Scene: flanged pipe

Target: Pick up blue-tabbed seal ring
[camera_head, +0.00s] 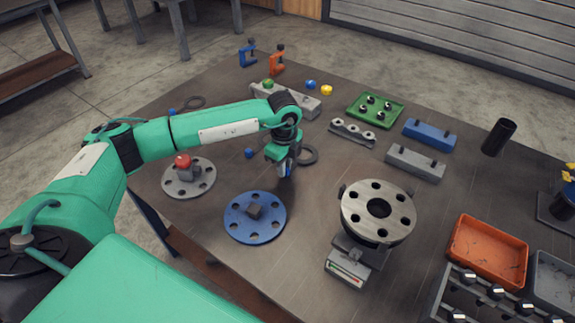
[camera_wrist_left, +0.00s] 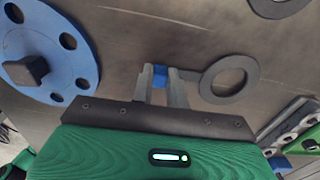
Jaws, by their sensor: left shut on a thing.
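The seal ring (camera_head: 309,154) is a flat dark grey ring with a blue tab. In the left wrist view the ring (camera_wrist_left: 248,78) lies right of my fingers, and its blue tab (camera_wrist_left: 161,74) sits between the fingertips. My left gripper (camera_head: 287,174) points down at the table, and it also shows in the left wrist view (camera_wrist_left: 162,78). It is shut on the blue tab. The ring appears at or very near the table surface; a clear gap under it cannot be made out. My right gripper is out of view.
A blue flange (camera_head: 238,228) and a grey disc with a red knob (camera_head: 203,183) lie near the arm. A large grey flange (camera_head: 358,200) stands on a fixture to the right. Another dark ring (camera_head: 193,102) lies farther back. An orange tray (camera_head: 486,252) is at right.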

